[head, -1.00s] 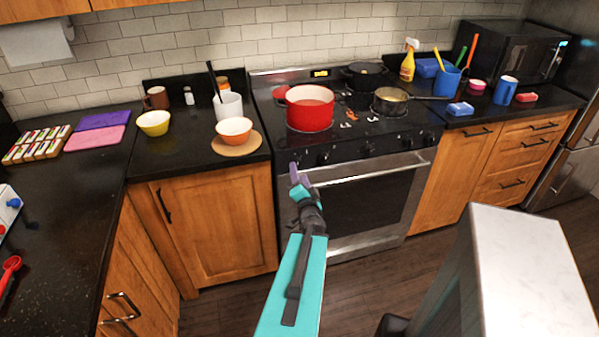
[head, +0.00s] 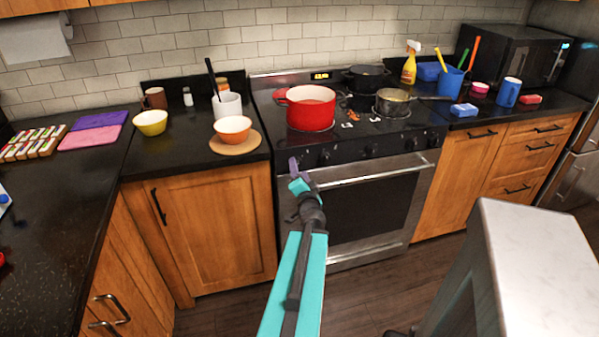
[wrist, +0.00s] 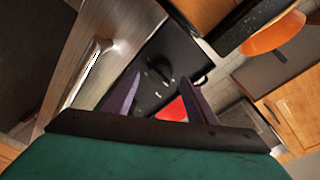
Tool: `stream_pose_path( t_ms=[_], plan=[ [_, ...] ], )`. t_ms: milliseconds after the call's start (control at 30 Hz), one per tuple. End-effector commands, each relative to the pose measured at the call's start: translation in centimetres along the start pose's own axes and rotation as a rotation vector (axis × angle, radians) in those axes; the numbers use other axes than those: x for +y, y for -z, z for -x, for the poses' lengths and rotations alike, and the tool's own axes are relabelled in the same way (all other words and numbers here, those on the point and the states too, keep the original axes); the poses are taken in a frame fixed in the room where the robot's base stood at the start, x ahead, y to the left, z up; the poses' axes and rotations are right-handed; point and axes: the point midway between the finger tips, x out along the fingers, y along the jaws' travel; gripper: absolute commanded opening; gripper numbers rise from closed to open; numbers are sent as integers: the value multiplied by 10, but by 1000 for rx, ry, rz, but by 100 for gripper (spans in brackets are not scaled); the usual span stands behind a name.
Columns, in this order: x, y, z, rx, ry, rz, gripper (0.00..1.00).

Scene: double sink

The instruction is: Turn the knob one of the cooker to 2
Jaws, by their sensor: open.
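The cooker (head: 352,208) stands against the back wall, with a row of dark knobs along its black front panel. A knob (head: 324,157) shows just right of my gripper (head: 297,166). The panel's left end is partly hidden behind my purple fingers. In the wrist view, my gripper (wrist: 160,80) is open and empty, pointing at the black panel. A dark knob (wrist: 159,70) appears between and just beyond the fingertips, and I cannot tell whether they touch it. No knob marking is readable.
A red pot (head: 311,108), a black pot (head: 366,78) and a pan (head: 393,103) sit on the cooktop. The oven handle (head: 375,173) runs below the knobs. An orange bowl (head: 233,129) is on the left counter. A pale-topped block (head: 530,255) stands at front right.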

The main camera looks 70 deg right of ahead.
Motion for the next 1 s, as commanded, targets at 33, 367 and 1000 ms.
stream_pose_path(
  t_ms=[33,367,1000],
  plan=[
    [-2,-2,8,2,1,0,52],
    [-2,1,-18,1,-1,0,52],
    [-1,1,-25,2,-2,0,26]
  ],
)
